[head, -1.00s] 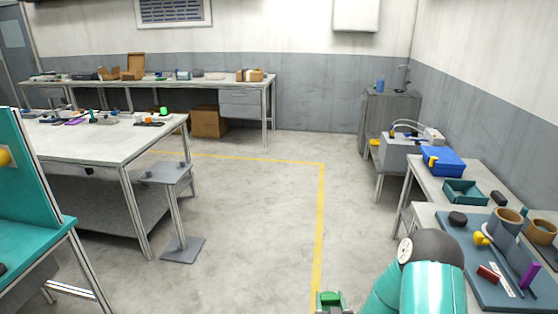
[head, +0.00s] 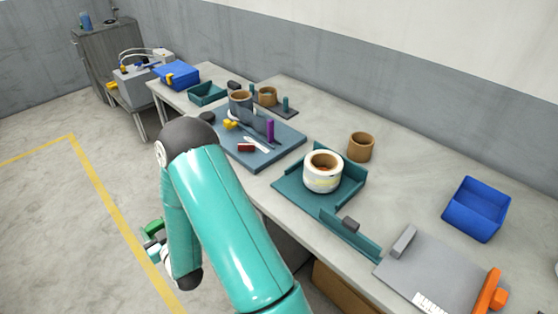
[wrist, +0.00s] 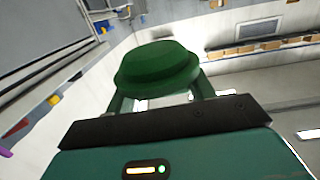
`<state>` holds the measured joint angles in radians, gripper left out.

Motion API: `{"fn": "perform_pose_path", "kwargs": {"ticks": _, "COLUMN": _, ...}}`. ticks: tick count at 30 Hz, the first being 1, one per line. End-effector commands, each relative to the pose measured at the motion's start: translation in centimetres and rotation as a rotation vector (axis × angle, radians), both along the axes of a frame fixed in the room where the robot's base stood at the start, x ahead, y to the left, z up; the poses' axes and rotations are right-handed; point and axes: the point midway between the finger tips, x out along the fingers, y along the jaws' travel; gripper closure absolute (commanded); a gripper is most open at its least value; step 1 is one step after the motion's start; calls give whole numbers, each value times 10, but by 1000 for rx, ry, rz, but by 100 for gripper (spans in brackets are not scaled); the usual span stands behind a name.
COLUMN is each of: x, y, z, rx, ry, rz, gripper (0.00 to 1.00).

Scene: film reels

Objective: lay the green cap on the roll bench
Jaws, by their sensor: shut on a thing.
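The green cap (wrist: 158,66) is between the fingers of my gripper (wrist: 160,98) in the wrist view, and the gripper is shut on it. In the head view my gripper (head: 154,240) hangs at the lower left beside my teal arm, above the floor and apart from the bench. A little green shows there, too small to make out well. The long grey bench (head: 405,180) runs along the wall and carries rolls and tools. Which part of it is the roll bench I cannot tell for sure.
A white roll (head: 322,172) stands in a teal tray (head: 290,190). A brown core (head: 361,147), a blue bin (head: 477,210) and a grey board with an orange handle (head: 430,275) are on the bench. A blue-grey mat (head: 275,155) holds small tools. Bare surface lies around the blue bin.

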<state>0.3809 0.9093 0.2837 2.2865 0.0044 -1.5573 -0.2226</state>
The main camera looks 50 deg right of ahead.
Motion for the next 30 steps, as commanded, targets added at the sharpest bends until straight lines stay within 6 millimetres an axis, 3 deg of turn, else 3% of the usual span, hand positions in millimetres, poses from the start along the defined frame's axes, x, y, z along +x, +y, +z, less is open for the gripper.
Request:
{"fn": "perform_pose_path", "kwargs": {"ticks": 3, "x": -2, "y": -49, "z": 37, "rx": -4, "ry": -9, "rz": -147, "gripper": 69}}
{"fn": "perform_pose_path", "kwargs": {"ticks": 8, "x": -15, "y": -104, "z": 79, "rx": -2, "ry": -9, "rz": -335, "gripper": 69}}
{"fn": "perform_pose_path", "kwargs": {"ticks": 17, "x": -69, "y": -193, "z": 160, "rx": 1, "ry": -9, "rz": -702, "gripper": 69}}
{"fn": "perform_pose_path", "kwargs": {"ticks": 23, "x": -130, "y": -243, "z": 214, "rx": 4, "ry": -10, "rz": -976, "gripper": 69}}
{"fn": "perform_pose_path", "kwargs": {"ticks": 30, "x": -226, "y": -282, "z": 264, "rx": 6, "ry": -6, "rz": -1311, "gripper": 69}}
